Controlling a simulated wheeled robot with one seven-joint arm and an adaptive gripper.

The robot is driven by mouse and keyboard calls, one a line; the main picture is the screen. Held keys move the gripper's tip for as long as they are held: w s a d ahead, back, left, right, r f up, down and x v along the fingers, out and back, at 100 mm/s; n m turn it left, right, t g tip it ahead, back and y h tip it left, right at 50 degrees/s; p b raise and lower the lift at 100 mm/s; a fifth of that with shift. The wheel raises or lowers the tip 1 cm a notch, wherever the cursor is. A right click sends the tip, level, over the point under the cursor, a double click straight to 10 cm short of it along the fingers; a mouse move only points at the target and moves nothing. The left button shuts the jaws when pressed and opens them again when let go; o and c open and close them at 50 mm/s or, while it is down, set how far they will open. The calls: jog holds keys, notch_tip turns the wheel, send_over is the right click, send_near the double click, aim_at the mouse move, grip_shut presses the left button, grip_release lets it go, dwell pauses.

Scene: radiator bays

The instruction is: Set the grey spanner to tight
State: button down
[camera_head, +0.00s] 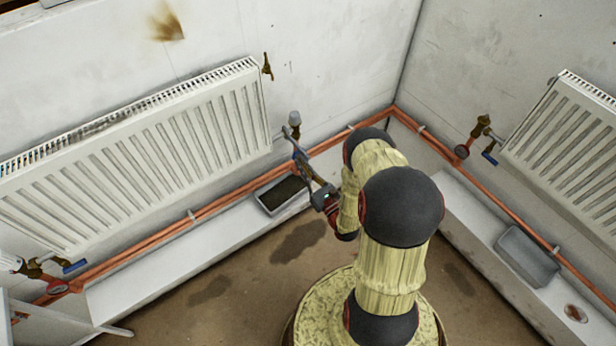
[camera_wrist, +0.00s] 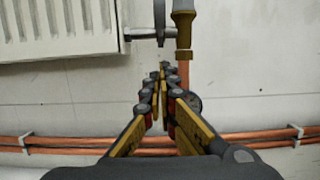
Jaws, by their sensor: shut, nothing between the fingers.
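In the wrist view a grey upright bar (camera_wrist: 160,18), which looks like the grey spanner, stands at the valve beside the radiator's end. Its upper part is cut off by the frame's top edge. My gripper (camera_wrist: 162,70) is shut and empty, its fingertips just below the bar and apparently apart from it. The brass valve (camera_wrist: 184,28) with a grey upper part is just right of the bar, on a copper pipe. In the head view my gripper (camera_head: 303,166) is at the right end of the left radiator, below the grey valve cap (camera_head: 294,118). The spanner is hard to tell there.
The left radiator (camera_head: 130,150) and right radiator (camera_head: 570,135) hang on the walls above copper pipes (camera_head: 190,217). A grey tray (camera_head: 262,207) lies on the ledge below my gripper. Another tray (camera_head: 527,256) lies on the right ledge. A dark round gauge (camera_wrist: 195,102) is partly hidden behind my fingers.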

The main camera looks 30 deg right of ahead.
aim_at(298, 147)
jog(key=shift+s+r, duration=0.1)
jog(key=shift+r, duration=1.45)
jog(key=shift+d+r, duration=0.1)
